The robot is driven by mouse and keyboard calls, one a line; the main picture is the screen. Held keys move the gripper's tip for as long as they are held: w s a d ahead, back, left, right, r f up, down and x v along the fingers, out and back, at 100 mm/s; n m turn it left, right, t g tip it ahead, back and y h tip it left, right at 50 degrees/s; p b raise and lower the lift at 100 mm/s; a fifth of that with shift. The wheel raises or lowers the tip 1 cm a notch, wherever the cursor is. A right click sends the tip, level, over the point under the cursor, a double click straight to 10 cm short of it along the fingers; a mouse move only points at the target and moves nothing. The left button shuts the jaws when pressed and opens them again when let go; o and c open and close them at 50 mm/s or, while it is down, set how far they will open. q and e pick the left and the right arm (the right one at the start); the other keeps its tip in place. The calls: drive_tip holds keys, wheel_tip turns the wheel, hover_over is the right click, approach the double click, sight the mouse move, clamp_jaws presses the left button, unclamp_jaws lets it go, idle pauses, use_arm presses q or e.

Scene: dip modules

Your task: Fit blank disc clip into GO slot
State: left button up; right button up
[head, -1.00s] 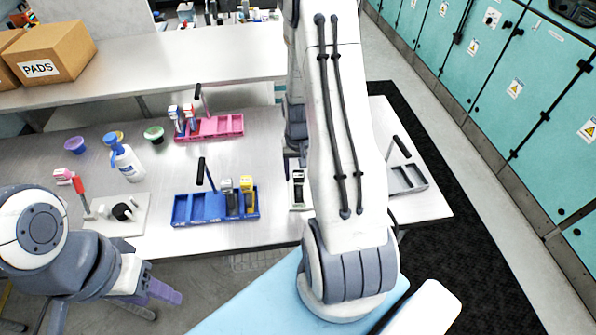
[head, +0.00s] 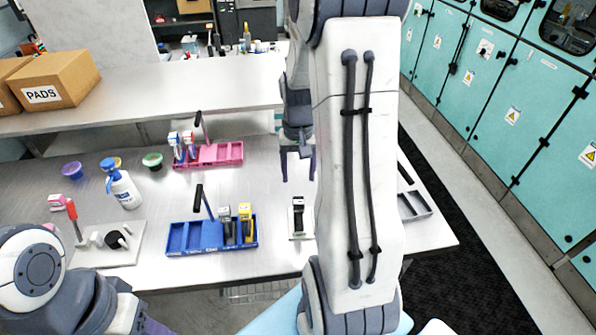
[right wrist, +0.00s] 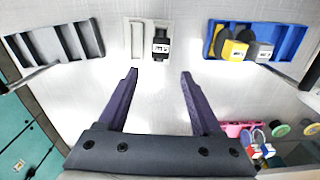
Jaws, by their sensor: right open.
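My right gripper (head: 298,178) hangs above the table behind a small white plate (head: 293,235), partly covered by my arm. In the right wrist view it is open and empty (right wrist: 159,75). A black clip with a white label (right wrist: 160,43) stands in the plate's right slot, beyond the fingertips and apart from them; an empty slot (right wrist: 137,40) lies beside it. A blue tray (head: 182,238) holds a grey clip (head: 226,227) and a yellow clip (head: 245,223). I cannot read which slot is GO or which clip is blank. My left gripper (head: 152,327) is mostly cut off at the bottom edge.
A pink tray (head: 222,154) with upright clips stands farther back. A grey tray (right wrist: 68,42) is partly behind my arm in the head view. A white bottle (head: 124,188), small bowls and a white board (head: 92,257) are at the left. Trays carry tall black handles.

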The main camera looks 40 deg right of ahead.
drive_tip(key=shift+r, duration=0.8)
drive_tip(key=s+a+r+n, duration=0.15)
drive_tip(key=a+n, duration=0.25)
drive_tip(key=a, duration=0.6)
drive_tip(key=s+a+r+n, duration=0.1)
drive_tip(key=a+r+n, duration=0.15)
drive_tip(key=a, duration=0.75)
drive_tip(key=s+a+n+y, duration=0.1)
drive_tip(key=s+a+n, duration=0.7)
drive_tip(key=s+a, duration=0.3)
drive_tip(key=shift+s+r, duration=0.45)
drive_tip(key=shift+s, duration=0.8)
